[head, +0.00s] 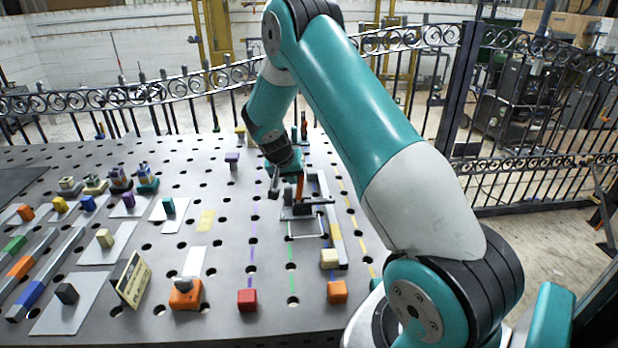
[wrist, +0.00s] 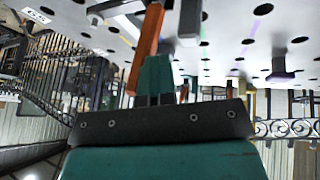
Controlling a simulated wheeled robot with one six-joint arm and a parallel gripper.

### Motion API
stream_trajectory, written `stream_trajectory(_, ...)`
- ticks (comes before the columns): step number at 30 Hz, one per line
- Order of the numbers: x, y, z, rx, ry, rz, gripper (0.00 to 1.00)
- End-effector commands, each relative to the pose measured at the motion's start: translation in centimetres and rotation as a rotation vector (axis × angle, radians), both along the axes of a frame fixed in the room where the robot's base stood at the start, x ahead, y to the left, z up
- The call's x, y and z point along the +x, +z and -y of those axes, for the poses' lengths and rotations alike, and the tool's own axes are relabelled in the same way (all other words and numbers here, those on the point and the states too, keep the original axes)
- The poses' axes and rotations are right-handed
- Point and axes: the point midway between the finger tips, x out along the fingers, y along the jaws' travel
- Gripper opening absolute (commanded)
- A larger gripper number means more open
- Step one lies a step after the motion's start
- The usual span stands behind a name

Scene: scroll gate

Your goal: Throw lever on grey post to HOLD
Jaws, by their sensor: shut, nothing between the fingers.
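My gripper (head: 290,166) is over the far middle of the table in the head view, partly hidden by my wrist. In the wrist view its teal fingers (wrist: 158,76) are together with nothing between them. An orange bar (wrist: 146,45), which looks like the lever, stands right by the fingertips; whether they touch I cannot tell. It also shows in the head view (head: 300,187), below my gripper. A grey post (wrist: 190,20) is beside the bar in the wrist view. No HOLD mark can be read.
A grey fixture (head: 318,190) with a dark crosspiece stands beside the bar. Red (head: 247,300) and orange (head: 337,292) blocks sit near the front edge. An iron fence (head: 180,90) runs behind.

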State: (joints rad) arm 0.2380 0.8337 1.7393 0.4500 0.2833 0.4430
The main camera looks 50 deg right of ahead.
Motion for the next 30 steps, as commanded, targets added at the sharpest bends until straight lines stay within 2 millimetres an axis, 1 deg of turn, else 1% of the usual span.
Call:
stream_trajectory(1,-0.3,-0.2,0.1,0.005,0.000,0.005,0.00)
stream_trajectory(5,-0.8,0.0,0.6,0.006,0.002,0.006,0.00)
stream_trajectory(16,-0.8,0.1,0.6,0.005,0.002,0.003,0.00)
stream_trajectory(19,-0.5,0.3,0.3,0.006,0.003,0.003,0.00)
stream_trajectory(22,0.0,0.8,-0.7,0.006,0.002,0.004,0.00)
stream_trajectory(25,0.9,1.4,-2.1,0.006,0.000,0.005,0.00)
stream_trajectory(30,0.0,5.0,-3.4,0.005,-0.005,0.011,0.00)
